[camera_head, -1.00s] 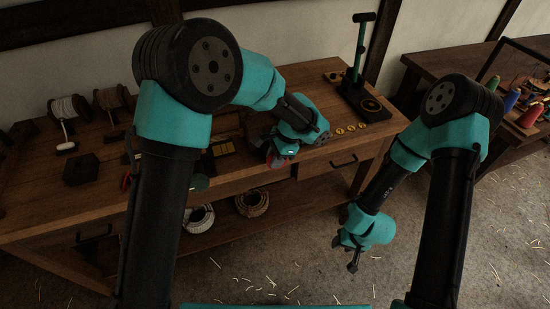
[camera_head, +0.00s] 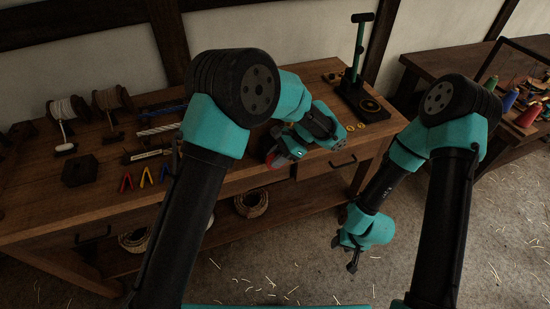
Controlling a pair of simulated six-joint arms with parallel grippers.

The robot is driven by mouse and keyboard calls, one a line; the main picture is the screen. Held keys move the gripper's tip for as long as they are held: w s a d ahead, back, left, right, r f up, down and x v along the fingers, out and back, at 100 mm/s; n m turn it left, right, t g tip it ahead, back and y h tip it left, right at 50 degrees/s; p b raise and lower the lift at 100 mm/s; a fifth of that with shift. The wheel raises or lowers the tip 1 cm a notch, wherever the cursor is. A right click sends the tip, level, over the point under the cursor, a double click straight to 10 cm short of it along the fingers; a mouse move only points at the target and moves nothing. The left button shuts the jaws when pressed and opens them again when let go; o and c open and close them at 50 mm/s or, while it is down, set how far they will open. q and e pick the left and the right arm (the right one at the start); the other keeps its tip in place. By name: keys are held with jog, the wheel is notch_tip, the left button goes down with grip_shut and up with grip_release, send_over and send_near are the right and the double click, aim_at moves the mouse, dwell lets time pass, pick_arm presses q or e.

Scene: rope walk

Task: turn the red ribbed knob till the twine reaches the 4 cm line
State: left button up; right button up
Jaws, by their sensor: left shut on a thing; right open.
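The red knob (camera_head: 276,161) shows as a small red patch at the bench's front edge, mostly hidden by my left gripper. My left gripper (camera_head: 279,157) is at the knob and shut on it; its fingers are hard to make out. My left arm's links hide the bench around it. The twine by the knob and the 4 cm line cannot be made out. My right gripper (camera_head: 347,255) hangs open and empty over the floor in front of the bench, apart from everything.
Two spools (camera_head: 68,108) stand at the bench's back left. A dark block (camera_head: 80,170) and coloured clips (camera_head: 146,177) lie nearer. A green-posted stand (camera_head: 358,78) and yellow rings (camera_head: 354,127) are at the right. A rope coil (camera_head: 251,203) lies on the lower shelf. A second bench (camera_head: 448,75) stands far right.

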pick_arm(q)
jog(key=shift+d+g+y, duration=0.15)
jog(key=shift+g+y, duration=0.25)
jog(key=shift+y, duration=0.6)
jog(key=o, duration=0.9)
jog(key=shift+w, duration=0.1)
